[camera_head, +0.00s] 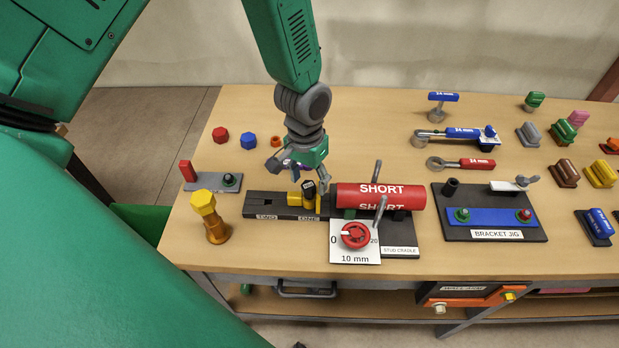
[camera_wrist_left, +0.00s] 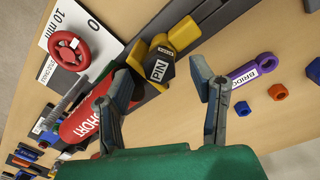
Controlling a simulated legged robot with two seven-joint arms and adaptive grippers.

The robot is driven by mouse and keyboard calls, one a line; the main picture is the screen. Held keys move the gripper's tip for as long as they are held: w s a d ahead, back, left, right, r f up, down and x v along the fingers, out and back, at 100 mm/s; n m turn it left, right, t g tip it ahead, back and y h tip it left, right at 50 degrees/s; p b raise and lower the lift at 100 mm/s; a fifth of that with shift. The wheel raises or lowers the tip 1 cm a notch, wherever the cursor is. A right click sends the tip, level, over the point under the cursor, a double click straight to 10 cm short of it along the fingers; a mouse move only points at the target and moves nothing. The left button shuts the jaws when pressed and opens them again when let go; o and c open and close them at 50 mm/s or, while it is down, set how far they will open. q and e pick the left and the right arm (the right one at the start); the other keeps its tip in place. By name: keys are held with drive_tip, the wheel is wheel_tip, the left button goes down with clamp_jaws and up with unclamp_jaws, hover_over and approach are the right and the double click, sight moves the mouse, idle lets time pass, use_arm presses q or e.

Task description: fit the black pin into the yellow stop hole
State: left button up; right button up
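The black pin (camera_head: 309,187), labelled PIN, stands at the yellow stop (camera_head: 294,198) on the dark rail (camera_head: 263,204). It also shows in the left wrist view (camera_wrist_left: 159,67), with yellow (camera_wrist_left: 184,33) beside and behind it. I cannot tell whether the pin sits fully in the hole, which is hidden. My left gripper (camera_head: 299,179) is above the stop, pointing down. In the left wrist view its fingers (camera_wrist_left: 161,94) are spread wide on either side of the pin, apart from it and empty. My right gripper is not in view.
A red handwheel (camera_head: 355,235) is in front. A purple BRIDGE link (camera_wrist_left: 252,70) lies behind. A yellow bolt (camera_head: 206,207) stands left.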

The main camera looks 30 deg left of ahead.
use_arm(q)
drive_tip(key=shift+r, duration=0.1)
drive_tip(key=shift+a+r, duration=0.1)
drive_tip(key=shift+r, duration=2.35)
wheel_tip(320, 180, up, 12)
drive_tip(key=shift+a, duration=0.35)
